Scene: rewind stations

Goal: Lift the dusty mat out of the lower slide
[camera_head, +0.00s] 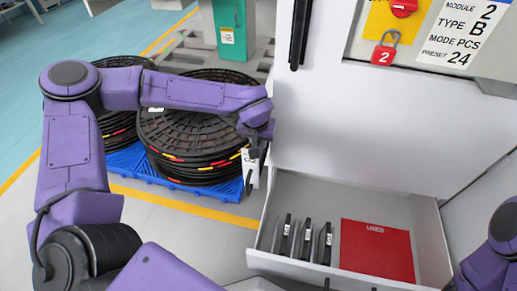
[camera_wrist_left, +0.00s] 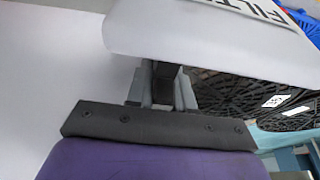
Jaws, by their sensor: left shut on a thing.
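My left gripper (camera_head: 249,182) is out beside the white cabinet, above the left edge of the open drawer. In the left wrist view its fingers (camera_wrist_left: 163,82) are shut on the edge of a flat white piece (camera_wrist_left: 195,35) with black lettering that begins "FILT". Most of this piece is out of frame, and I cannot tell if it is dusty. In the head view only a narrow white part shows at the gripper. The lower slide is not clearly identifiable. My right gripper is out of view; only purple arm parts show at the right edge.
The open drawer (camera_head: 437,240) holds a red panel marked "USED" (camera_head: 376,250) and several upright dark pieces (camera_head: 306,242). The white cabinet (camera_head: 370,125) stands behind it, with a red padlock (camera_head: 383,56). Black coiled reels (camera_head: 195,130) sit on a blue pallet (camera_head: 228,190) at left.

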